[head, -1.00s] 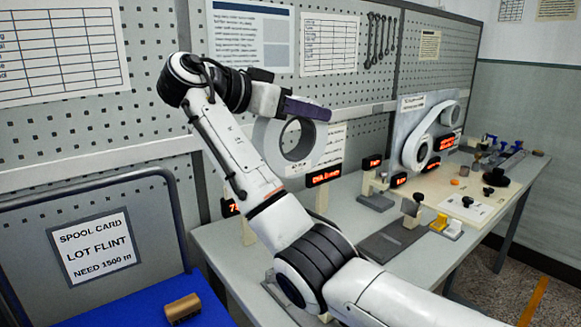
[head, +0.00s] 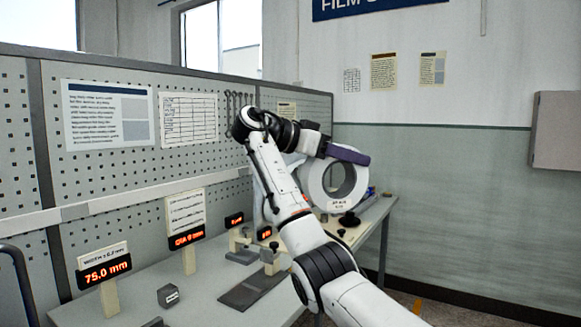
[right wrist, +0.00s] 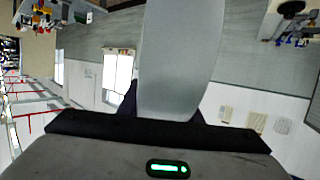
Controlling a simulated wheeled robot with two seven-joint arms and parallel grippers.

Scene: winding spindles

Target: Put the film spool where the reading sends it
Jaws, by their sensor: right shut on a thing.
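The film spool (head: 317,187) is a wide white ring with a small label on its lower face. My right gripper (head: 347,155), with a purple finger, is shut on the top of its rim. The spool hangs upright in the air, in front of the bench's far end in the head view. In the right wrist view the spool (right wrist: 178,65) is a pale grey band running up from the dark jaw. An orange display (head: 104,271) reads 75.0 mm under a width sign. Another display (head: 186,238) is too small to read surely. My left gripper is out of view.
The grey bench (head: 215,275) runs along a pegboard (head: 110,180) with posted sheets. A dark block (head: 168,296) and a dark flat plate (head: 250,290) lie on it. Small display stands (head: 234,220) are behind my arm. The floor right of the bench looks clear.

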